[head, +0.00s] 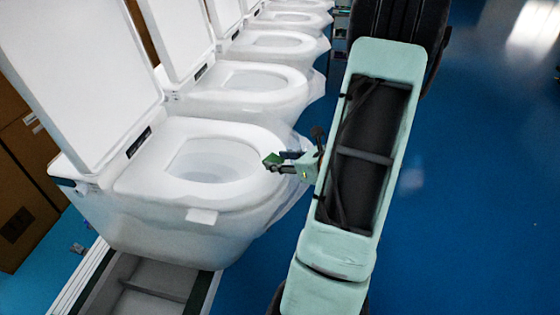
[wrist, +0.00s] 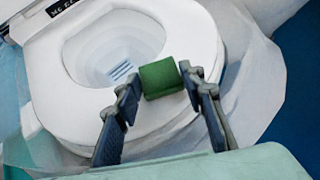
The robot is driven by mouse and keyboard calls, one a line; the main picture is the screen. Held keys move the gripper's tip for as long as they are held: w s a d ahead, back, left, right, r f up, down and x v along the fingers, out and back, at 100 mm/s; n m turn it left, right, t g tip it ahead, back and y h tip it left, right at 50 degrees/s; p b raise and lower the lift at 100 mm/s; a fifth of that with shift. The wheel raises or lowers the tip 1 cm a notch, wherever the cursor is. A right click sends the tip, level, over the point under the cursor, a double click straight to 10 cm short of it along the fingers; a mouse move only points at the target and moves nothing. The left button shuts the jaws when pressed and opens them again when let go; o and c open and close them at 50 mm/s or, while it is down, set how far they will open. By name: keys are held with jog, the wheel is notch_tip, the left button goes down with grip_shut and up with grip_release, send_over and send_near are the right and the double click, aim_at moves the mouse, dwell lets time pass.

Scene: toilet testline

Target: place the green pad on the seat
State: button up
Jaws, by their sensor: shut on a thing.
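The green pad (wrist: 160,78) is a small dark green block between the two fingertips of my gripper (wrist: 158,85) in the wrist view. My gripper is shut on it. In the head view my gripper (head: 275,163) reaches left toward the nearest toilet, and the green pad (head: 272,159) shows small at its tips. The white seat (head: 240,188) is a ring around the open bowl, with the lid raised. In the wrist view the pad appears over the front part of the seat (wrist: 65,105), near the bowl's edge. I cannot tell whether it touches the seat.
More white toilets (head: 265,85) with raised lids stand in a row behind the nearest one. Clear plastic wrap hangs around their sides. A brown carton (head: 22,180) is at the left. A metal rail (head: 85,280) runs below the nearest toilet. Blue floor (head: 470,200) at right is clear.

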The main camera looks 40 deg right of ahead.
jog(key=shift+f, duration=0.2)
jog(key=o, duration=0.7)
jog(key=shift+o, duration=0.2)
jog(key=shift+r, duration=0.15)
jog(key=shift+r, duration=0.2)
jog(key=v, duration=1.2)
jog(key=shift+f, duration=0.25)
